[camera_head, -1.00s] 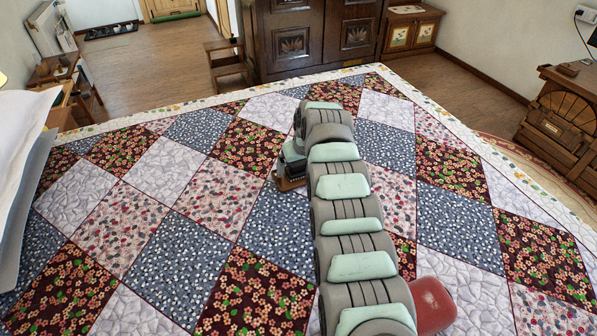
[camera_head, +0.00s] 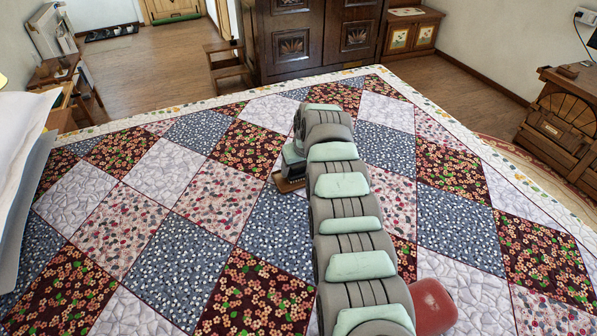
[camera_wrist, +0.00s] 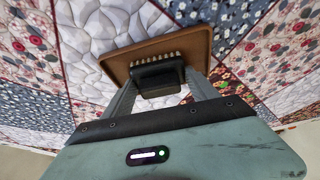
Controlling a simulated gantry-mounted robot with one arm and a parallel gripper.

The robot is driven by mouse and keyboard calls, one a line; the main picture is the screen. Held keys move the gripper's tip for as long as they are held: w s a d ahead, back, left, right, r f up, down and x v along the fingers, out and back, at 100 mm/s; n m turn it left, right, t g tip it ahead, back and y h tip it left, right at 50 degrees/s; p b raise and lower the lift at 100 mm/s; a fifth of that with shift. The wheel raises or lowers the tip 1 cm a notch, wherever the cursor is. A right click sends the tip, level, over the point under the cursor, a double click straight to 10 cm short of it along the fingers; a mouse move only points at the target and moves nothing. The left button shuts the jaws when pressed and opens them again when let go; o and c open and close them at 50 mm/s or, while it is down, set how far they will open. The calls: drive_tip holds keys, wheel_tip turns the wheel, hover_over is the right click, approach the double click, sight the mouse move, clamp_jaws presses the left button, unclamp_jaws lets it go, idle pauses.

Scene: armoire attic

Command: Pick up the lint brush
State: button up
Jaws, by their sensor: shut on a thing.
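The lint brush shows in the wrist view as a brown board (camera_wrist: 172,46) with a row of pale bristles and a black block. My gripper (camera_wrist: 160,78) has its grey fingers on either side of the black block, shut on it. In the head view the brush (camera_head: 288,184) is a small brown shape under my gripper (camera_head: 291,168), near the middle of the quilt. My arm hides part of it there. I cannot tell whether it touches the quilt or hangs just above it.
The patchwork quilt (camera_head: 160,168) is mostly clear around the brush. A red rounded object (camera_head: 433,306) is beside my arm at the lower right. White sheets (camera_head: 18,150) are at the left edge. A dark armoire (camera_head: 318,35) stands beyond the bed.

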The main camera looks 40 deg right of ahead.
drive_tip(key=c, duration=0.6)
wheel_tip(320, 180, up, 20)
drive_tip(key=p, duration=0.9)
drive_tip(key=shift+p, duration=0.35)
drive_tip(key=o, duration=1)
drive_tip(key=c, duration=0.6)
drive_tip(key=shift+w+a+f+n, duration=0.2)
drive_tip(key=shift+w+a+f, duration=0.15)
drive_tip(key=shift+a, duration=0.25)
drive_tip(key=shift+w+a+f+n, duration=0.2)
drive_tip(key=shift+w+a+f, duration=0.05)
drive_tip(key=shift+w+a, duration=0.25)
drive_tip(key=shift+c, duration=0.2)
